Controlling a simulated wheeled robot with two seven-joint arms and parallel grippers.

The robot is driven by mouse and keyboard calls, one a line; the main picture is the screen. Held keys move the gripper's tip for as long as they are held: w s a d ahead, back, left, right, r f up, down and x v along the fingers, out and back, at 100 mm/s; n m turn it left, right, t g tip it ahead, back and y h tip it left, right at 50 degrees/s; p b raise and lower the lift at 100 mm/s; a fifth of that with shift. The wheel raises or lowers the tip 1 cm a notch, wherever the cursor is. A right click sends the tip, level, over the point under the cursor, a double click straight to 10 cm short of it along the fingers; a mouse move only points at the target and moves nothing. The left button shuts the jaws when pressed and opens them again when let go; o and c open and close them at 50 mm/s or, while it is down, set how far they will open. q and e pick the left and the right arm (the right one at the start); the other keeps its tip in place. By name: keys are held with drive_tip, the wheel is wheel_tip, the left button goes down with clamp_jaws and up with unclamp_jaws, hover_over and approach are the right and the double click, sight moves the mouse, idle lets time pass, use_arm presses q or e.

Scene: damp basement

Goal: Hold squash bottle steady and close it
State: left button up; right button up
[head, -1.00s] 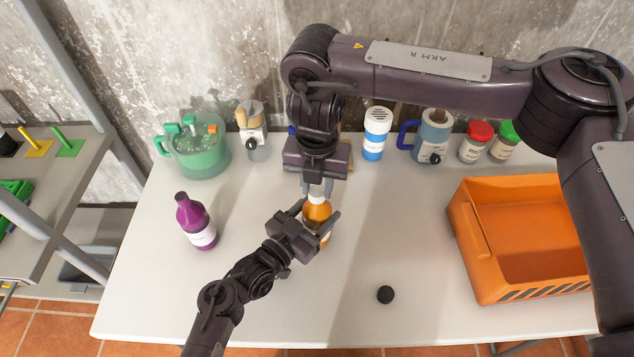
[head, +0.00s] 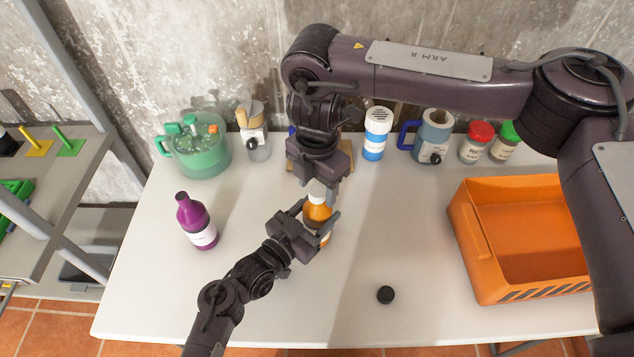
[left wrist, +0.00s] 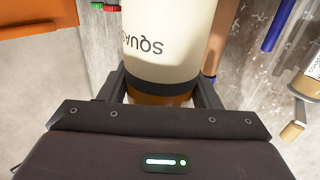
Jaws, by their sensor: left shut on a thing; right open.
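The squash bottle (head: 318,213) is orange with a white top (head: 317,197) and stands on the white table near its middle. In the left wrist view its pale label (left wrist: 170,40) reads "SQUAS" upside down, above an orange-brown band. My left gripper (head: 318,228) is shut around the bottle's body from the front left. My right gripper (head: 323,190) comes down from above, open, with its fingers at the white top. Whether they touch it, and how firmly the top sits, I cannot tell.
A purple bottle (head: 197,222) stands left. An orange crate (head: 480,245) stands right. A green jug (head: 197,150), a blue-white container (head: 376,135), a blue-handled jug (head: 431,137) and jars (head: 476,143) line the back.

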wheel_tip(320, 180, up, 12)
idle(0.6)
use_arm(q)
drive_tip(key=o, duration=1.3)
drive_tip(key=shift+c, duration=0.2)
